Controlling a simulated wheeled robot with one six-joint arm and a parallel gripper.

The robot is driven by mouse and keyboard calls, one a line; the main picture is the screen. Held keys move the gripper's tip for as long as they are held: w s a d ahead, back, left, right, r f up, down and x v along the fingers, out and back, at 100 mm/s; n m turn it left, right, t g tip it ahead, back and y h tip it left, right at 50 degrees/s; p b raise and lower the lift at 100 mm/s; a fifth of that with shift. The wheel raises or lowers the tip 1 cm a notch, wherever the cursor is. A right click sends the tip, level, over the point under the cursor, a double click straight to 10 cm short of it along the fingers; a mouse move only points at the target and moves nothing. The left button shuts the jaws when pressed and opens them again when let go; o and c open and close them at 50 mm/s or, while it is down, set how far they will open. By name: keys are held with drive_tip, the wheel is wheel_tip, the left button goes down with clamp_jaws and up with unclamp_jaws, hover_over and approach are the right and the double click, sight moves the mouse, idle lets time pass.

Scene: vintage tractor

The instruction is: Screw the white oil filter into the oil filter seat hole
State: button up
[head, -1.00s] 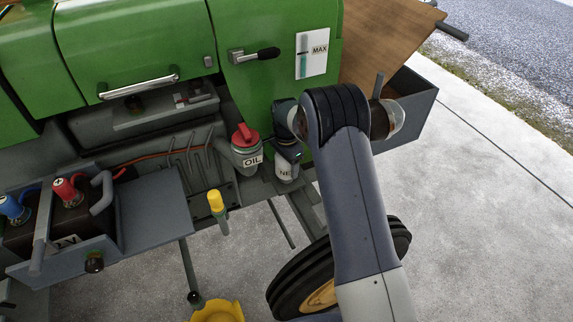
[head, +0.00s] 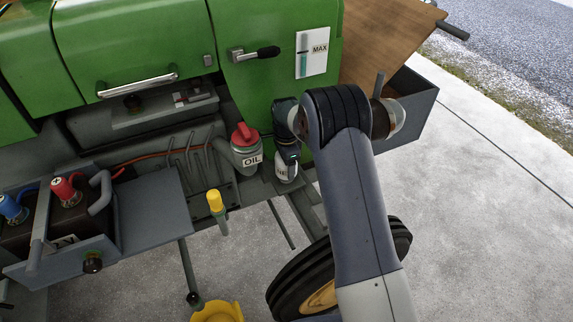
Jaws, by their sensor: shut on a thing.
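The white oil filter (head: 285,172) is in the head view just right of the grey OIL container, its lettering partly covered. My gripper (head: 287,157) is above it, shut on its upper part. The filter stands roughly upright at the grey ledge of the tractor. The oil filter seat hole is not visible; the filter and gripper cover that spot, so I cannot tell how far the filter sits in it.
The OIL container with red cap (head: 245,146) stands close on the left. A yellow-topped dipstick (head: 216,202) is lower left. The green tractor panel (head: 265,85) is right behind my gripper. A battery box (head: 60,225) is far left, and a wheel (head: 300,283) is below.

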drive_tip(key=o, duration=0.9)
drive_tip(key=shift+o, duration=0.2)
drive_tip(key=shift+n, duration=0.9)
drive_tip(key=shift+n, duration=0.9)
drive_tip(key=shift+n+b, duration=0.35)
drive_tip(key=shift+n, duration=0.45)
